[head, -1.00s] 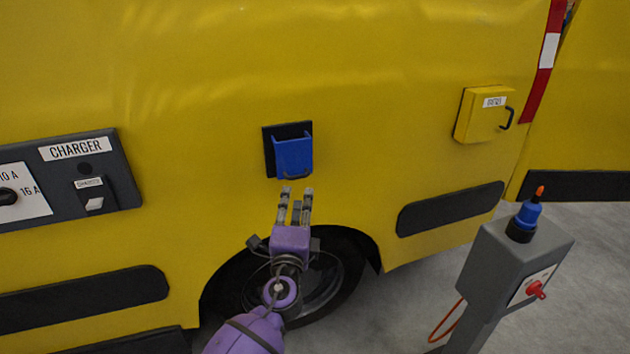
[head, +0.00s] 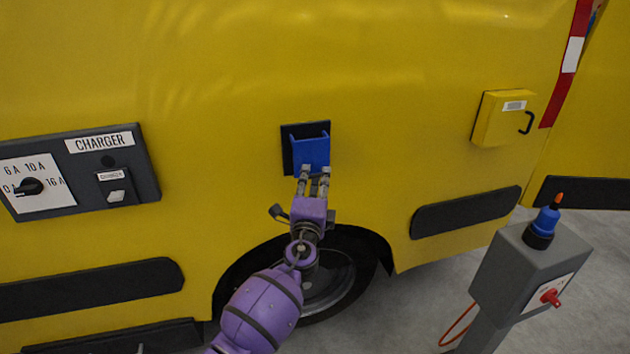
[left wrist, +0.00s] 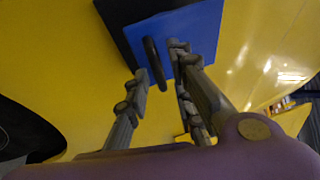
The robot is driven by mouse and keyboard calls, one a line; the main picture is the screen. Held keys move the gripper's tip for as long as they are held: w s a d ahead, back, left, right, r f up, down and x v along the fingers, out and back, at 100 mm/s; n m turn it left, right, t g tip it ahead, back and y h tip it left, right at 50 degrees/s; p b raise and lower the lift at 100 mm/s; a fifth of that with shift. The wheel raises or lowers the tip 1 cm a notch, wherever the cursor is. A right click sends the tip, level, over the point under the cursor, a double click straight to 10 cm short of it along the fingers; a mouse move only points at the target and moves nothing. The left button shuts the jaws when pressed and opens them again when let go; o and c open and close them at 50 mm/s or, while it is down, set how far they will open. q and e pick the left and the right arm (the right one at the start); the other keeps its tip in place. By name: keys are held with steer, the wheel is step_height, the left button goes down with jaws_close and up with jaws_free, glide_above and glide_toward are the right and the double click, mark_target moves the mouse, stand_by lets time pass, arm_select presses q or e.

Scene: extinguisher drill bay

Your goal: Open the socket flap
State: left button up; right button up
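The blue socket flap (head: 311,150) sits on a black plate (head: 287,153) on the yellow vehicle side, above the wheel. Its dark handle (left wrist: 153,63) shows in the left wrist view, low on the blue face (left wrist: 192,33). My left gripper (head: 314,170) is at the flap's lower edge and hides the handle in the head view. In the left wrist view its fingers (left wrist: 160,80) are apart, with the handle between their tips. A gap shows beside the handle, and I cannot tell whether either finger touches it. My right gripper is not in view.
A charger panel (head: 130,166) is at the left. A yellow box with a black handle (head: 498,124) is at the upper right. A grey post (head: 520,270) with a blue plug (head: 546,219) stands at the right. The wheel (head: 335,280) is below the flap.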

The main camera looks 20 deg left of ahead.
arm_select(q)
jaws_close()
steer(key=shift+s+r, duration=0.1)
